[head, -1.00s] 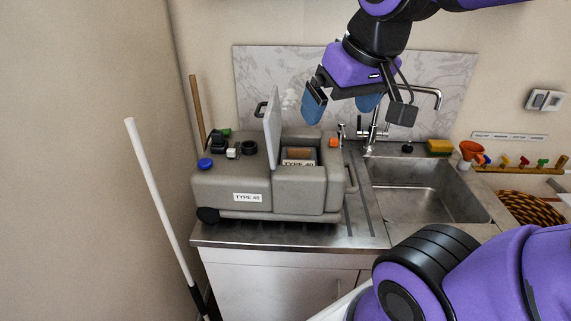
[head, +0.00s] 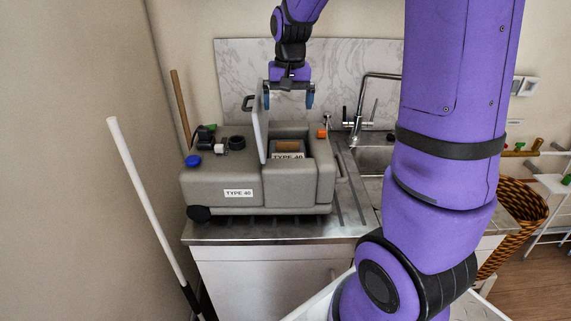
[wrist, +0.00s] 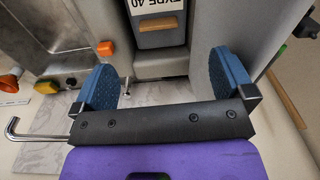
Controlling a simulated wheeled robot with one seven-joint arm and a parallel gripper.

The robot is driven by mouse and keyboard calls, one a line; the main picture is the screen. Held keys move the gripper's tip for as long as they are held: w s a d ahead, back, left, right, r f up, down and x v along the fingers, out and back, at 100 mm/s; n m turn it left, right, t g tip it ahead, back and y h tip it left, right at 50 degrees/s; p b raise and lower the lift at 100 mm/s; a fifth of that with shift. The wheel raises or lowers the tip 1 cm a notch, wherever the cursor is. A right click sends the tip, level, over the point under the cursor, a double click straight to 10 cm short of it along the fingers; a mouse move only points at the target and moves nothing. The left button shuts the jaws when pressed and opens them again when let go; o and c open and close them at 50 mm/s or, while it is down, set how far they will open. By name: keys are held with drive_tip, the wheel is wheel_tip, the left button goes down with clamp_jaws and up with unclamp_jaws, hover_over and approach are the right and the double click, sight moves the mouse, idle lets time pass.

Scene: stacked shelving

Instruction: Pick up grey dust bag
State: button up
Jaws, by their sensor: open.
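The grey dust bag (head: 289,157), with a brown strip and a white "TYPE 40" label, sits in the open compartment of a grey machine (head: 230,184). The machine's lid (head: 260,128) stands upright at the compartment's left side. My gripper (head: 288,101) is open and empty above the compartment, pointing down, its two blue fingers apart. In the wrist view the bag (wrist: 160,38) shows beyond the gap between the fingers (wrist: 164,78), upside down. The gripper does not touch the bag. The bag's lower part is hidden in the compartment.
The machine stands on a steel counter (head: 300,230) beside a sink (head: 372,158) and tap (head: 357,120). A marble-look splashback (head: 345,70) is close behind. A white pole (head: 145,195) leans at the left. My arm hides part of the right side.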

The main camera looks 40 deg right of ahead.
sight(288, 143)
drive_tip(key=shift+m+g, duration=0.3)
drive_tip(key=shift+m, duration=0.1)
drive_tip(key=w+f, duration=0.1)
drive_tip(key=f, duration=0.4)
drive_tip(key=d+f, duration=0.1)
drive_tip(key=f, duration=0.3)
drive_tip(key=w+d+f, duration=0.1)
drive_tip(key=f, duration=0.4)
drive_tip(key=shift+w+f, duration=0.35)
